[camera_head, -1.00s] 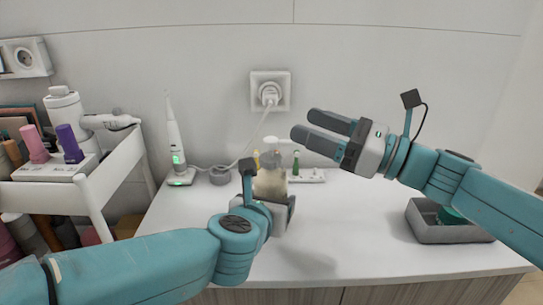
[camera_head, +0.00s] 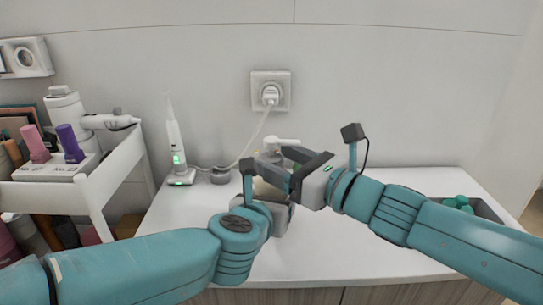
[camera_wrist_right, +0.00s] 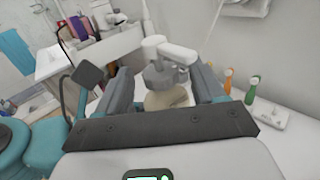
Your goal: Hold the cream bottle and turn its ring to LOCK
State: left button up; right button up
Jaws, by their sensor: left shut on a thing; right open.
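The cream bottle (camera_head: 262,189) stands on the white counter, mostly hidden behind my grippers in the head view. Its white pump head (camera_head: 281,142) shows above them. My left gripper (camera_head: 268,200) is shut on the bottle's body. My right gripper (camera_head: 290,165) is open, with its fingers at the height of the bottle's neck. In the right wrist view the grey ring (camera_wrist_right: 165,75) under the pump head is between the two open fingers (camera_wrist_right: 165,88), apart from them as far as I can see. Any LOCK mark is too small to read.
An electric toothbrush (camera_head: 176,150) on its charger stands at the back left of the counter. A white cart (camera_head: 100,185) is at the left. A grey tray (camera_head: 485,209) with green items sits at the right. Small bottles (camera_wrist_right: 252,90) stand near the wall.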

jog(key=shift+x, duration=1.15)
jog(key=shift+c, duration=0.4)
jog(key=c, duration=0.9)
